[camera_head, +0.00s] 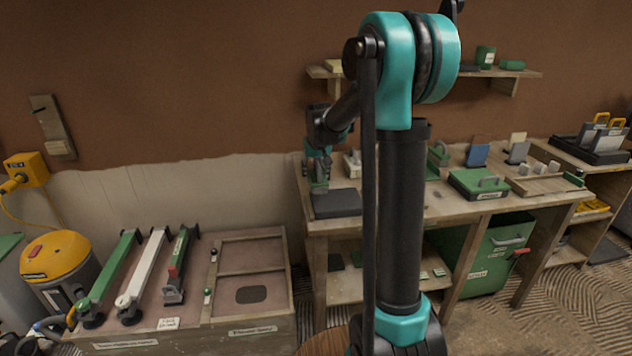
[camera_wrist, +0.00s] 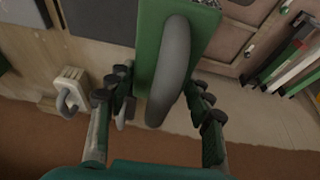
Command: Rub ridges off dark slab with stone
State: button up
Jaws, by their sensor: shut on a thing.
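The dark slab (camera_head: 337,204) is a flat, dark grey rectangle on the left end of the wooden bench. Part of it shows at the top left of the wrist view (camera_wrist: 100,18). My gripper (camera_head: 320,178) is over the slab's left edge in the head view. In the wrist view, my gripper (camera_wrist: 162,98) is shut on the stone (camera_wrist: 200,28), a green block with a rounded grey handle and a speckled grey edge. The stone appears beside the slab there; I cannot tell whether they touch. No ridges can be made out at this size.
A pale block with a grey hook handle (camera_wrist: 70,92) stands on the bench near my gripper. A low wooden stand (camera_head: 240,330) holds several long tools at left.

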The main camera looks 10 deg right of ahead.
aim_at(317, 161)
jog(key=shift+r, duration=1.6)
jog(key=shift+d, duration=0.1)
